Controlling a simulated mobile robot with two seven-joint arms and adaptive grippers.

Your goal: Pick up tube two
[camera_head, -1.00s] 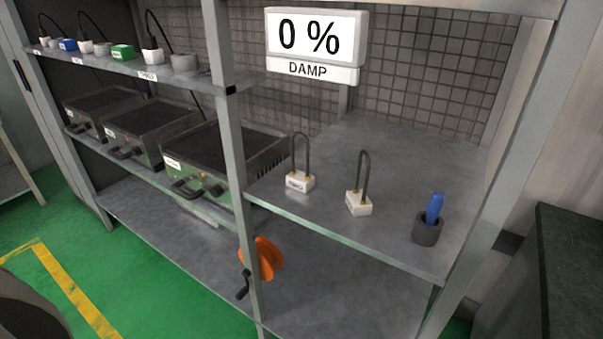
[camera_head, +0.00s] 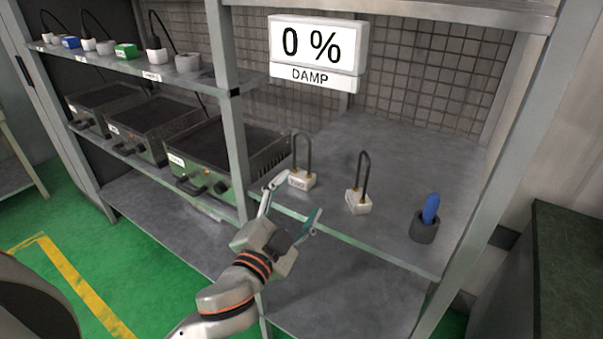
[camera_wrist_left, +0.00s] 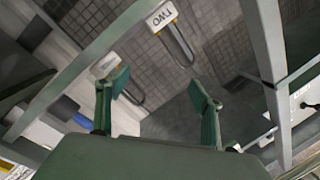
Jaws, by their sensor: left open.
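Tube two is a white block (camera_head: 301,181) with a dark U-shaped rod, standing upright on the right shelf's front left part. It also shows in the left wrist view, where its white block (camera_wrist_left: 162,16) reads "TWO". A similar white block with a dark rod (camera_head: 359,202) stands to its right. My left gripper (camera_head: 294,203) is open and empty at the shelf's front edge, just in front of tube two. In the left wrist view its two fingers (camera_wrist_left: 161,90) are spread apart, with tube two beyond them. My right gripper is not in view.
A blue-handled tool sits in a dark round holder (camera_head: 424,228) at the shelf's right. A metal post (camera_head: 230,120) stands left of tube two. A sign reading "0 % DAMP" (camera_head: 317,46) hangs above. Hot plates (camera_head: 215,155) fill the left shelf.

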